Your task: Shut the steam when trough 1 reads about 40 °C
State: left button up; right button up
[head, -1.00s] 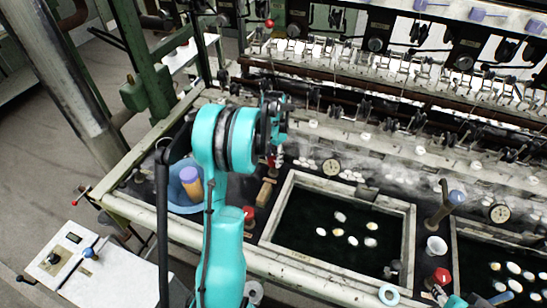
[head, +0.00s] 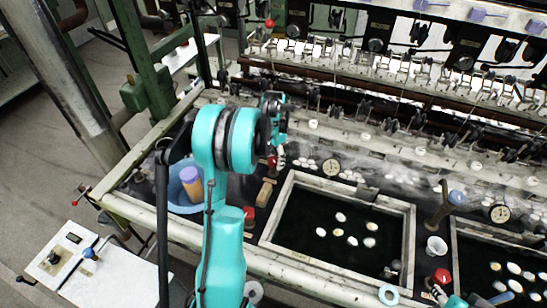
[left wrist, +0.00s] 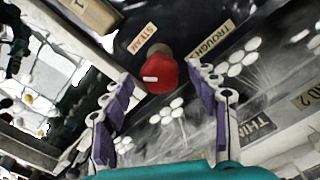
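My left gripper (head: 278,150) points down by the left end of the basin bench. In the left wrist view its two purple-padded fingers are spread, and a red knob (left wrist: 161,75) with a white mark shows between them. I cannot tell whether they touch it. A STEAM label (left wrist: 142,39) and a TROUGH label (left wrist: 211,38) lie beside the knob. In the head view the knob (head: 272,160) is partly hidden by the gripper. Trough 1 (head: 282,196) has a round dial (head: 331,167) behind it; its reading is too small. A teal part of my right arm shows at the bottom edge.
A second red knob (head: 249,213) stands at the trough's front left. A blue basin (head: 183,207) holds an orange-and-purple cylinder (head: 190,182). White cocoons (head: 341,217) float in the dark water. Steam drifts behind.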

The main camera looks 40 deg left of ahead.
aim_at(273, 159)
pick_arm(q)
notch_tip(273, 159, up, 12)
dwell(0.6)
